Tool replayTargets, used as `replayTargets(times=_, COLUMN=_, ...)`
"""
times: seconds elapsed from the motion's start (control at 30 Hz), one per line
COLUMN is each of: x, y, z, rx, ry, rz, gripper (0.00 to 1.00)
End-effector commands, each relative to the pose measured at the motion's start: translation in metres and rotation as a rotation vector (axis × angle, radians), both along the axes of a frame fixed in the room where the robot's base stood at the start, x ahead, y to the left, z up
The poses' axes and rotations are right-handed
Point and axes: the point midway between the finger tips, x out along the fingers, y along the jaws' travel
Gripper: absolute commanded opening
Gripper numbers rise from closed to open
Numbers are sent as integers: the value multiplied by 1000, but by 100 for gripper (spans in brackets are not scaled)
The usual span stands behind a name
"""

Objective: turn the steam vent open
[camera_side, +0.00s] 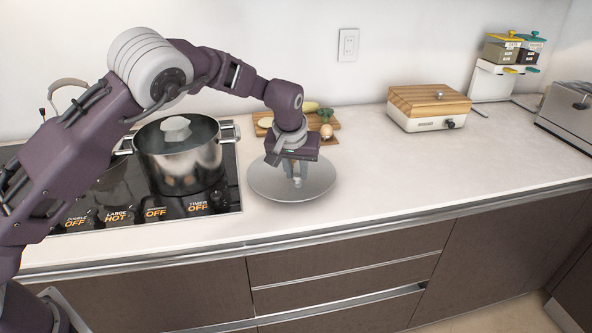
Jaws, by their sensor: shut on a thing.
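My gripper (295,182) points down over the middle of a round grey disc (262,186), like a flat lid or plate, on the counter right of the stove. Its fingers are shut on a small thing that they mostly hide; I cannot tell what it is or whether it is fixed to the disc. A steel pot (180,165) stands on the stove with a see-through lid (200,131) and a pale knob (175,127) on top. No steam vent can be made out at this size.
A black stove top (228,190) lies left of the disc. A cutting board (328,118) with food, including an egg-like thing (326,131), lies behind my gripper. A wooden-topped box (425,107) and a toaster (568,112) stand to the right. The counter at front right is clear.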

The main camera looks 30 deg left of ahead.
Motion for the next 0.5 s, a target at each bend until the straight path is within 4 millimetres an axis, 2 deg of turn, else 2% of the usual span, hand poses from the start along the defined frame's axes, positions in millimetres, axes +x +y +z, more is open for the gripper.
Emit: replayTargets(times=0.5, x=0, y=0, z=0, rx=0, ry=0, rz=38, gripper=0)
